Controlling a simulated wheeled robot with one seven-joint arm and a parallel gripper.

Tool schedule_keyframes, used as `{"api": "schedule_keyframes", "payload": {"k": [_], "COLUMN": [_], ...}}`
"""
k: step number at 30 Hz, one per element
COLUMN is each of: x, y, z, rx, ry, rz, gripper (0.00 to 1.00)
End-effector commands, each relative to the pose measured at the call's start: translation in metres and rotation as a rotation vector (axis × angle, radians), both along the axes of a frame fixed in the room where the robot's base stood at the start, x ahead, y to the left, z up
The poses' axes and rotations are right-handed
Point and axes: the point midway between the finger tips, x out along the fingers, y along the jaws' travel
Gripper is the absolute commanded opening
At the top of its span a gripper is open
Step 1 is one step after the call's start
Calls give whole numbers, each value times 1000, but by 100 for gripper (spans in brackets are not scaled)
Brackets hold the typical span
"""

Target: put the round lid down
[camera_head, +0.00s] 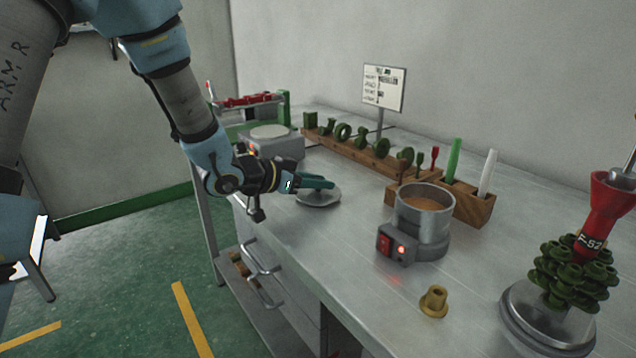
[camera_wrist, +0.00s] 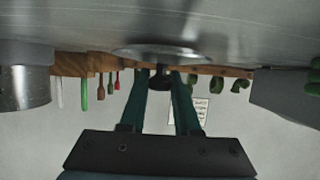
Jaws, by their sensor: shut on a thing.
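The round lid (camera_head: 318,198) is a flat grey metal disc at the left part of the workbench (camera_head: 350,240). In the wrist view, which is upside down, the lid (camera_wrist: 165,53) shows edge-on with a dark knob (camera_wrist: 160,83). My gripper (camera_head: 320,183) reaches in from the left, level, with its green fingers over the lid. In the wrist view my gripper's fingers (camera_wrist: 160,80) are shut on the knob. The lid lies flat at or just above the bench top; I cannot tell whether it touches.
An open wax pot (camera_head: 424,222) with a lit red switch stands to the right. A brass cup-like piece (camera_head: 433,302) is near the front edge. A wooden rack (camera_head: 360,150) of green pieces runs behind. A wax tree (camera_head: 575,275) stands far right. Bench around the lid is clear.

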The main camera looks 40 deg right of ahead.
Motion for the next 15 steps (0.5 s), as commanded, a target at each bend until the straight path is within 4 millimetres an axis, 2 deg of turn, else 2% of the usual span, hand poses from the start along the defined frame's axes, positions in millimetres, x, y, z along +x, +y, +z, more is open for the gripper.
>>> {"api": "schedule_keyframes", "payload": {"k": [11,12,15], "x": [0,0,0], "y": [0,0,0], "z": [-6,-5,-4], "rx": [-1,-1,-1], "ry": [0,0,-1], "rz": [1,1,1], "gripper": [0,34,45]}}
